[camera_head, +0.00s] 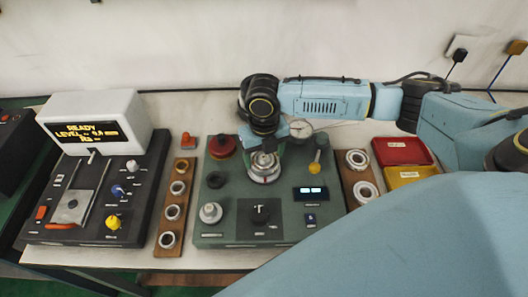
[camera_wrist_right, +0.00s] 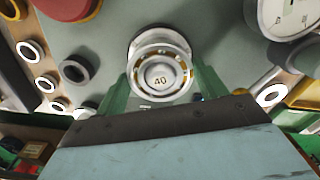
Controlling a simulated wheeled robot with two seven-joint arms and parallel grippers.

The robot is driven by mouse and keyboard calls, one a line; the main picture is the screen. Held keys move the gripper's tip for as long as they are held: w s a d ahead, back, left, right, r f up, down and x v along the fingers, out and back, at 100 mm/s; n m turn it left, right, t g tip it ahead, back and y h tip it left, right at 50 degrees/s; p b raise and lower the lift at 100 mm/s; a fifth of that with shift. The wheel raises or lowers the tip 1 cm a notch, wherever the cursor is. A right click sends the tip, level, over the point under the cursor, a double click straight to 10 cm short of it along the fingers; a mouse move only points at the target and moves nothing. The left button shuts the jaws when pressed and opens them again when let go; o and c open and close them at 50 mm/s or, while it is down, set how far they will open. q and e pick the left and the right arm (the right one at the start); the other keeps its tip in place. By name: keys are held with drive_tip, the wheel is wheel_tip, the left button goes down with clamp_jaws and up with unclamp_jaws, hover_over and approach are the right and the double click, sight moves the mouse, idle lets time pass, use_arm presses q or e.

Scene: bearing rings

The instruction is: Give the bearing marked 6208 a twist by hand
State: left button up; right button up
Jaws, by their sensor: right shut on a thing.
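A silvery bearing ring (camera_wrist_right: 186,78) sits around a round hub marked "40" (camera_wrist_right: 159,81) in the right wrist view. Balls show between its rings. In the head view the bearing (camera_head: 263,175) is on the green machine (camera_head: 225,230), partly under my right gripper (camera_head: 266,158). The gripper's green fingers stand on either side of the bearing in the right wrist view (camera_wrist_right: 161,88), shut on it. No 6208 marking is readable on it. My left gripper is not in view.
Wooden racks with several rings stand left (camera_head: 160,252) and right (camera_head: 350,179) of the machine. A red tray (camera_head: 402,150) and a yellow tray (camera_head: 410,174) lie at right. A dial gauge (camera_head: 300,128) is close behind my gripper.

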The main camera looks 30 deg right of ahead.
idle(0.3)
drive_tip(key=shift+n+p, duration=0.6)
drive_tip(key=shift+n, duration=0.5)
drive_tip(key=shift+n+p, duration=0.3)
drive_tip(key=shift+n, duration=0.8)
drive_tip(key=shift+p, duration=0.35)
drive_tip(key=shift+n, duration=1.1)
drive_tip(key=o, duration=1.4)
